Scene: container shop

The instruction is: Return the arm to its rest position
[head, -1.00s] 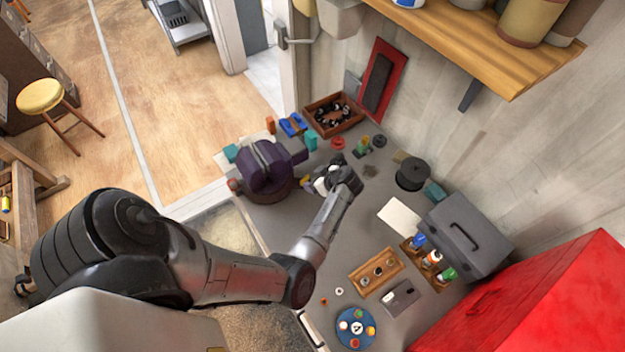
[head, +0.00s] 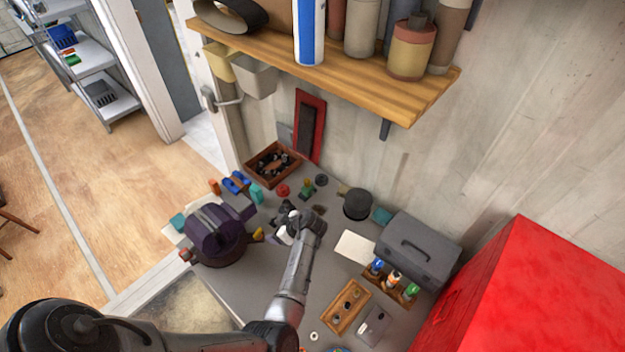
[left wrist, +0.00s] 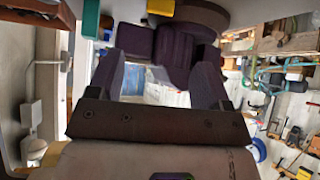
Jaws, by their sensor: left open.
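My left arm comes in from the bottom left of the head view and reaches over the grey workbench (head: 262,280). My left gripper (head: 284,222) is above the bench, just right of the purple vise (head: 215,235). In the left wrist view the left gripper (left wrist: 165,80) has its two fingers spread apart with nothing between them. The purple vise (left wrist: 172,45) shows beyond the fingertips in that view. I cannot tell the exact gap between gripper and vise. My right gripper is not in view.
A wooden tray of dark parts (head: 273,165) stands at the bench's back. A grey toolbox (head: 418,250), a wooden bottle rack (head: 392,282) and a slotted wooden block (head: 347,305) stand to the right. A red cabinet (head: 520,290) fills the lower right. A shelf (head: 340,75) overhangs the bench.

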